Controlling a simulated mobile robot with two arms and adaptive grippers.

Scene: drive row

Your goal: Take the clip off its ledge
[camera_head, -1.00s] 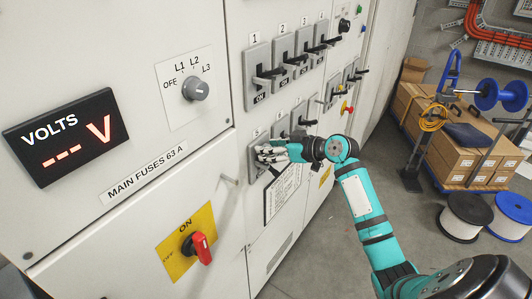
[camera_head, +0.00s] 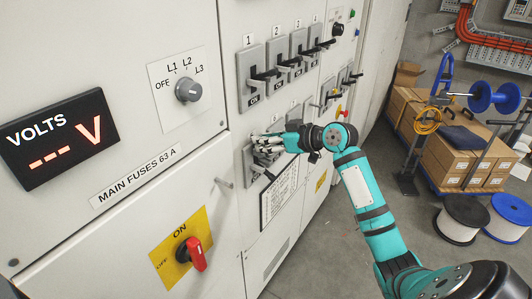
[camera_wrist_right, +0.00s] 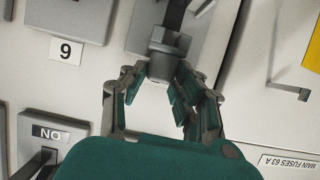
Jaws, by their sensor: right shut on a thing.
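My right gripper (camera_head: 266,145) is at the leftmost switch (camera_head: 249,178) of the lower row on the panel. In the right wrist view, its fingers (camera_wrist_right: 168,85) are closed in around a small dark grey block (camera_wrist_right: 170,48) at their tips. The block meets a black bar that runs up over a grey switch plate (camera_wrist_right: 150,25). I cannot tell clearly whether the block is the clip or part of the switch handle; no other clip or separate ledge stands out. In the head view, the fingers hide this spot. My left gripper is not in view.
An upper row of black-handled switches (camera_head: 265,75) juts out just above the gripper. A red rotary handle (camera_head: 196,254) and a small metal door handle (camera_head: 223,183) stick out to the left.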

